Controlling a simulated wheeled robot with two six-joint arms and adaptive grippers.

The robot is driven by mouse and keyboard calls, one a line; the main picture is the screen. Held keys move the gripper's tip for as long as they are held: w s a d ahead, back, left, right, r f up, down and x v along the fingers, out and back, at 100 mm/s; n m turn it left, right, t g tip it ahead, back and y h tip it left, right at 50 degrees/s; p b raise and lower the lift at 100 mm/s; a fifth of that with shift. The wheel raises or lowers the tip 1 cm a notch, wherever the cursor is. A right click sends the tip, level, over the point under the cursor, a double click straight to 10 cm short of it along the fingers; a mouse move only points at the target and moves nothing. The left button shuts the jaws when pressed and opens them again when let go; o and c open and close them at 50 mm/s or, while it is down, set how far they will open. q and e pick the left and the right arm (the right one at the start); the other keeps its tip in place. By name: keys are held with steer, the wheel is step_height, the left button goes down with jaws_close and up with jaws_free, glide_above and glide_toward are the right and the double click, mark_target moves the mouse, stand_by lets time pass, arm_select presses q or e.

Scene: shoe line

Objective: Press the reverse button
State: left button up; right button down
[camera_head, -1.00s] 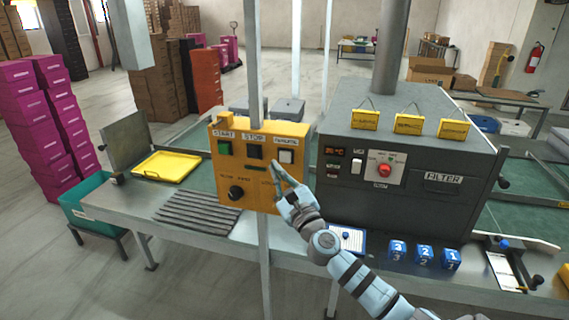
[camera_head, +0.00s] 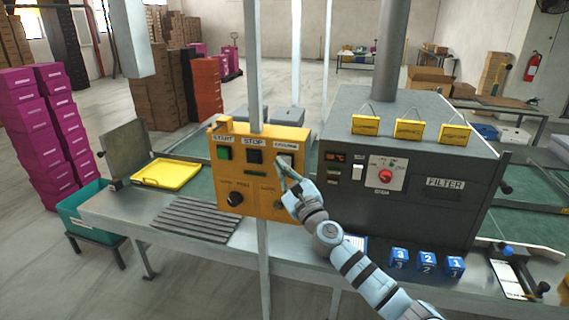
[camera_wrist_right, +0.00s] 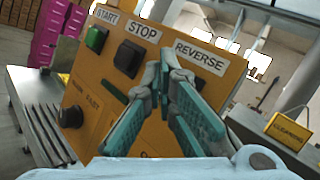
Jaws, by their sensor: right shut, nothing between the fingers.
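The yellow control panel (camera_head: 262,185) faces me on a post. Its reverse button (camera_head: 289,159) is pale, sits at the upper right under a label, and is partly covered by my right gripper (camera_head: 281,160). In the right wrist view, the REVERSE label (camera_wrist_right: 200,56) shows, but the button is hidden behind the fingers. My right gripper (camera_wrist_right: 164,72) is shut and empty, with its tips at the button; I cannot tell whether they touch it. My left gripper is not in view.
The black STOP button (camera_head: 255,156) and green START button (camera_head: 224,154) are left of the reverse button. A dark knob (camera_head: 235,199) is below. A grey machine (camera_head: 420,170) stands right of the panel. A yellow tray (camera_head: 166,174) lies on the bench to the left.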

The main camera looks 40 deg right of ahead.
steer(key=shift+d, duration=0.1)
stand_by(0.7)
steer(key=shift+w+d, duration=0.25)
